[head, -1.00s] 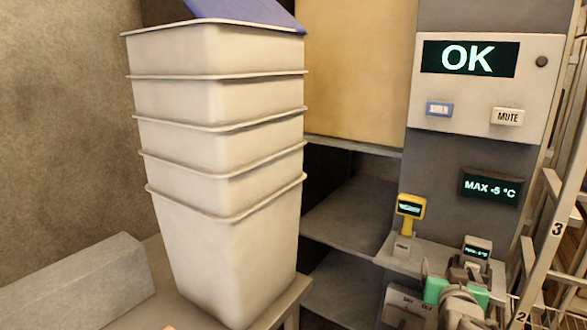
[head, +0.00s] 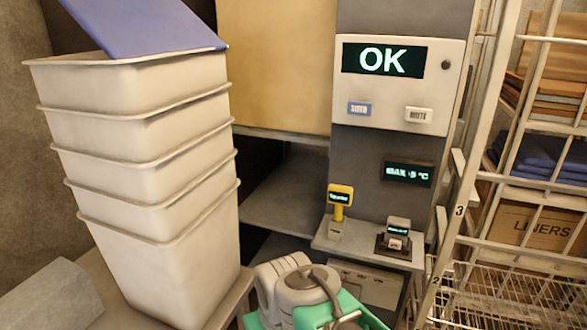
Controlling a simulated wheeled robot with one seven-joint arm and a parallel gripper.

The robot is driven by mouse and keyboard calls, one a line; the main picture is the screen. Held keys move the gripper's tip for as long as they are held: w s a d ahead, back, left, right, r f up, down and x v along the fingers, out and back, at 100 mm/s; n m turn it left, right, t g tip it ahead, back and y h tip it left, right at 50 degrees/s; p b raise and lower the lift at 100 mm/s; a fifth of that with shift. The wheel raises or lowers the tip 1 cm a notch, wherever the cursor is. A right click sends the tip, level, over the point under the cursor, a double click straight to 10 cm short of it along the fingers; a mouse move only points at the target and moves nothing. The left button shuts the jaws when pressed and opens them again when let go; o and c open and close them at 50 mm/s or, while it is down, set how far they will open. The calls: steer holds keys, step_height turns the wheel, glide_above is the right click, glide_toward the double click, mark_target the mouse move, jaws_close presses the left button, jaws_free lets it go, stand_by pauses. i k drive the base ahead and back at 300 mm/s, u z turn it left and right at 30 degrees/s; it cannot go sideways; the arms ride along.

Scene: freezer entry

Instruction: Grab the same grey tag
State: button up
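A grey tag (head: 399,227) with a small dark display sits in a dark holder (head: 382,246) at the right of a small grey shelf. A yellow tag (head: 340,194) with a dark display stands upright at the shelf's left end. The end of my arm, with grey rounded links and green parts, shows at the bottom middle, in front of and below the shelf. My gripper's fingers cannot be made out there, and I cannot tell whether they hold anything. The picture shows the grey tag apart from my arm.
A wall panel (head: 400,110) reads OK, with a small sign (head: 407,172) below it. A tall stack of white bins (head: 150,160) with a blue lid (head: 150,22) stands at left. A wire rack (head: 500,285) and ladder-like frame (head: 459,211) bound the right side.

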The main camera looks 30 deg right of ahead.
mark_target(397, 229)
steer(key=z, duration=1.4)
